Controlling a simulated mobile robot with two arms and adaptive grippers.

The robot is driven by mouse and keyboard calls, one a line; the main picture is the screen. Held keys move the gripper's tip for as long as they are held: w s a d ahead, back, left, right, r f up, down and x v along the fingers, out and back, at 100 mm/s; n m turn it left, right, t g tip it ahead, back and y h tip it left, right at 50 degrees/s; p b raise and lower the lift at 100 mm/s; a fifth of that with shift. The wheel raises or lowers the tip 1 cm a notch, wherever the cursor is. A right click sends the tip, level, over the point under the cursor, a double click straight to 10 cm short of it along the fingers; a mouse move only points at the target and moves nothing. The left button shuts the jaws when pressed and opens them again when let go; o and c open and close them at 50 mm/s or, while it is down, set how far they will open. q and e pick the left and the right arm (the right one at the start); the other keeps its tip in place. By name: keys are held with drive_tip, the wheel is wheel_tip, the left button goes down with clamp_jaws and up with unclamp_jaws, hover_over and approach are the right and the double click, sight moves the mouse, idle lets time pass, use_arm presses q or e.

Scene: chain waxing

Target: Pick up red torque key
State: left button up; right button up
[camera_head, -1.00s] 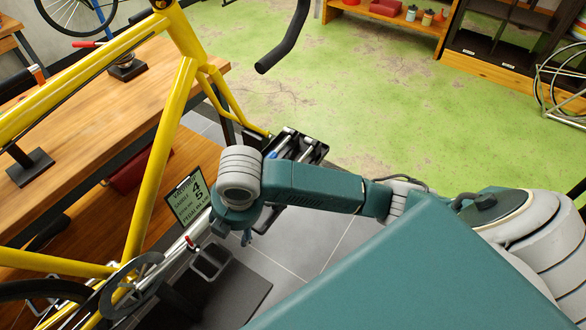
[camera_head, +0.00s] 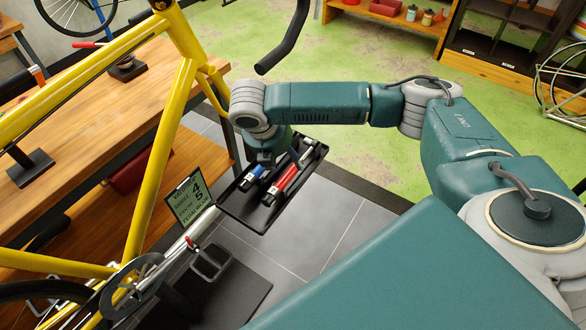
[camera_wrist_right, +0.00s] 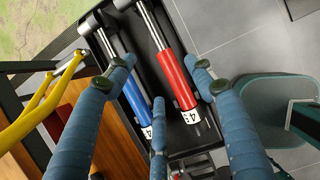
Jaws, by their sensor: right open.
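The red torque key (camera_head: 283,180) lies in a black tray (camera_head: 241,208) beside a blue torque key (camera_head: 252,177). My right gripper (camera_head: 268,158) is above the tray, near the keys, and partly hides them. In the right wrist view, the red key (camera_wrist_right: 175,78) has a silver shaft and a white label end. It lies between the spread blue fingers of my open, empty right gripper (camera_wrist_right: 162,70). The blue key (camera_wrist_right: 134,92) is also between the fingers, left of the red one, and a third finger overlaps the view between the label ends. My left gripper is out of view.
A yellow bicycle frame (camera_head: 158,150) stands left of the tray, with its black handlebar (camera_head: 286,38) above. A sign (camera_head: 188,200) with numbers is just left of the tray. A wooden workbench (camera_head: 105,115) is behind the frame. Open floor (camera_head: 345,210) lies to the right.

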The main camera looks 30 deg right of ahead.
sight(290, 168)
drive_tip(key=x, duration=0.4)
drive_tip(key=shift+s+f+p, duration=0.2)
drive_tip(key=shift+s+p, duration=0.1)
drive_tip(key=shift+s, duration=0.1)
drive_tip(key=shift+w+d+f, duration=0.15)
drive_tip(key=shift+f, duration=0.3)
clamp_jaws()
